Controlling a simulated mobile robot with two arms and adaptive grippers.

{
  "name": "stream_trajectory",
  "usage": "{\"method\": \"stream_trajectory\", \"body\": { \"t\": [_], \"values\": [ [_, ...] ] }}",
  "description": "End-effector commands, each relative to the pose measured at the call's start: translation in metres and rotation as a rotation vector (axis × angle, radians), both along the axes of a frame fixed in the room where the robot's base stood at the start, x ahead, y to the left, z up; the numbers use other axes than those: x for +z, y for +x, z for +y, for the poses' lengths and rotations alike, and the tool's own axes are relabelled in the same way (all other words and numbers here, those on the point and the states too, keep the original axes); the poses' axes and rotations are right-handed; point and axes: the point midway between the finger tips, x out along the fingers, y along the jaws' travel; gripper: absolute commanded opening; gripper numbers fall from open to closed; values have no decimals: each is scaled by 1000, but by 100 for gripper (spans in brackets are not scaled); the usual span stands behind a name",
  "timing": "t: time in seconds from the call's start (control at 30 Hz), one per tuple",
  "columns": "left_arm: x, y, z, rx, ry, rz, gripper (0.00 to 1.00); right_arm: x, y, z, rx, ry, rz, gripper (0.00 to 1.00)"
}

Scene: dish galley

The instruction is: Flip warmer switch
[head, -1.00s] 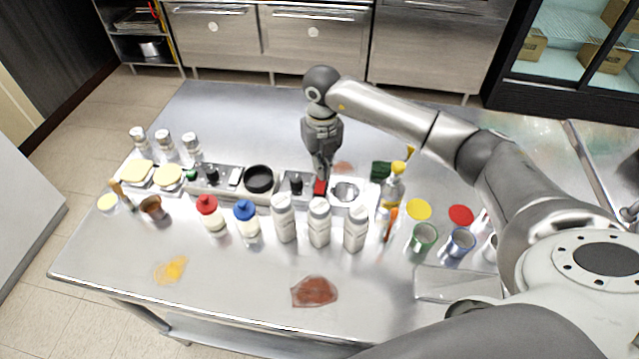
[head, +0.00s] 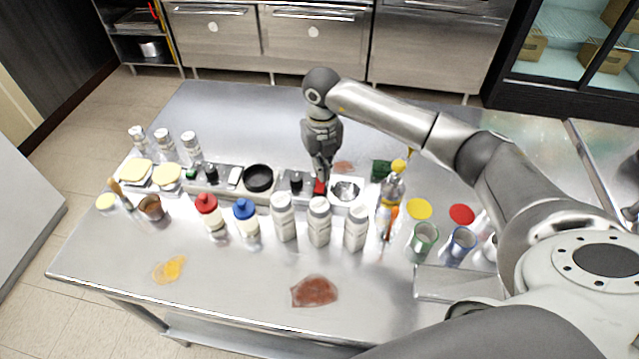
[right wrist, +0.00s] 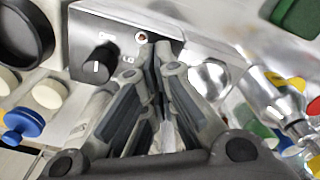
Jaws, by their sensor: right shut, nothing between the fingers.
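The warmer (head: 284,190) is a low metal unit with a black pan (head: 258,178) at its left and a round metal bowl (head: 345,190) at its right. Its front panel has a black knob (head: 296,182) and a red switch (head: 320,187). My right gripper (head: 322,180) is shut and empty, pointing down with its tips right at the red switch. I cannot tell whether they touch it. In the right wrist view the knob (right wrist: 96,65) is left of the shut fingers (right wrist: 157,52), and the fingers hide the switch. My left gripper is out of view.
White bottles (head: 319,222) stand in a row in front of the warmer. Red-capped (head: 209,215) and blue-capped (head: 246,222) bottles are to the left.

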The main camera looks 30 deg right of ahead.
Motion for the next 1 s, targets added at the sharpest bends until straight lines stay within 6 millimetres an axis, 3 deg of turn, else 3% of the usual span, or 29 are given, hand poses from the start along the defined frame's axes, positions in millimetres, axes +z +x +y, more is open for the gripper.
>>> {"method": "stream_trajectory", "body": {
  "t": [1.0],
  "values": [
    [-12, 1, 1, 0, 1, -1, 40, -16, 0, 0, 0, 0, 1, 0]
  ]
}}
